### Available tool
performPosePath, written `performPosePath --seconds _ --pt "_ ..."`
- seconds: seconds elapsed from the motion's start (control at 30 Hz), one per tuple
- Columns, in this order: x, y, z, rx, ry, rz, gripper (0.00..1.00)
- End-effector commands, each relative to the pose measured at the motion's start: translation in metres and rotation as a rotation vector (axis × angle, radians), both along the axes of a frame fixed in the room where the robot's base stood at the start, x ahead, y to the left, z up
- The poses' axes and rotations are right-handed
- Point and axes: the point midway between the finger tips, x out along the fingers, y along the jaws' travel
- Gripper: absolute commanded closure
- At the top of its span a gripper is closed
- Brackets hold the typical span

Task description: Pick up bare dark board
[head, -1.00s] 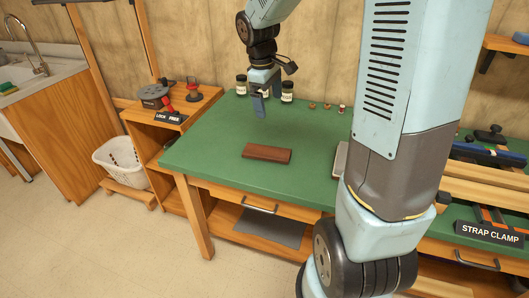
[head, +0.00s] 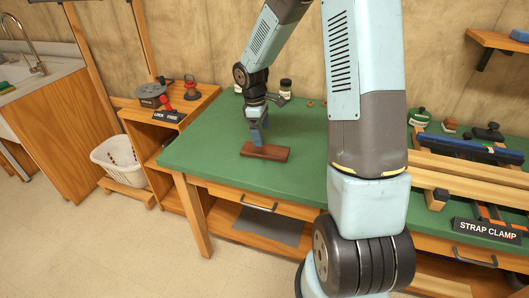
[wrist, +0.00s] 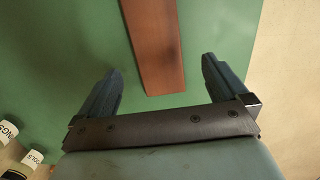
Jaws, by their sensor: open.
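The bare dark board (head: 265,152) is a reddish-brown flat piece lying on the green bench top. My gripper (head: 258,137) is low over the bench, right at the board in the head view. In the wrist view the board (wrist: 155,45) runs up from between the two blue fingers of my gripper (wrist: 161,82). The fingers are apart, one on each side of the board's near end, with green bench showing on both sides. Nothing is held. I cannot tell the exact height of the fingertips above the board.
The green bench (head: 205,152) is clear around the board. Dark jars with white labels (head: 286,87) stand at the back, and also show in the wrist view (wrist: 12,130). A strap clamp station (head: 470,150) is at the right. A low shelf unit (head: 160,130) adjoins the left.

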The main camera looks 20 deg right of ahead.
Motion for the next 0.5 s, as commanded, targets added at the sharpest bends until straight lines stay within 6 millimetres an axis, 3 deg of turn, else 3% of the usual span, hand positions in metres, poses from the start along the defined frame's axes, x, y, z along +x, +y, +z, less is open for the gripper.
performPosePath --seconds 0.1,0.5 --pt "-0.001 -0.002 -0.014 -0.001 0.001 0.001 0.0" --pt "0.0 -0.006 -0.038 0.0 0.002 0.001 0.0"
